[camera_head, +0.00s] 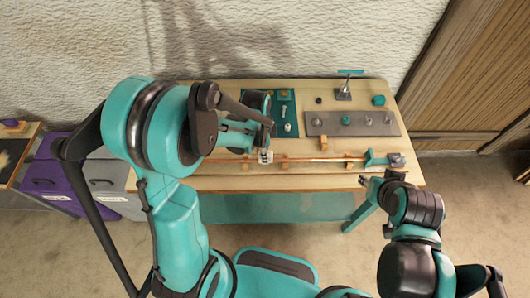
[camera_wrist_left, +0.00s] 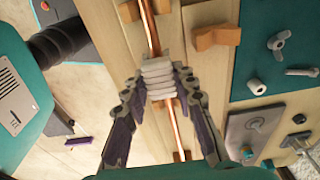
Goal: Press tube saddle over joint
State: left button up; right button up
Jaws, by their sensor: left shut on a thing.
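A thin copper tube (camera_head: 315,160) lies along the front of the wooden table and passes between my fingers in the left wrist view (camera_wrist_left: 151,30). My left gripper (camera_head: 265,156) is over the tube, left of the table's middle. In the left wrist view its two fingers (camera_wrist_left: 158,88) are shut on a white ribbed piece (camera_wrist_left: 158,72), which looks like the tube saddle. The piece lies across the tube's line; whether it is seated on it I cannot tell. A joint under it is hidden. My right gripper (camera_head: 380,180) is near the table's front right edge, its fingers unclear.
Small wooden supports (camera_head: 348,160) stand along the tube, and a teal clamp (camera_head: 375,159) is at its right end. Behind are a grey board (camera_head: 389,130) with several knobs and a teal mat (camera_head: 274,130) with small parts. A teal-topped stand (camera_head: 344,92) is at the back.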

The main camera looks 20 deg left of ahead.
pick_arm(q)
jog(key=shift+f+b, duration=0.9)
jog(key=shift+f, duration=0.05)
dwell(0.5)
jog(key=o, duration=1)
jog(key=shift+r+p, duration=2.6)
jog(key=shift+r, duration=1)
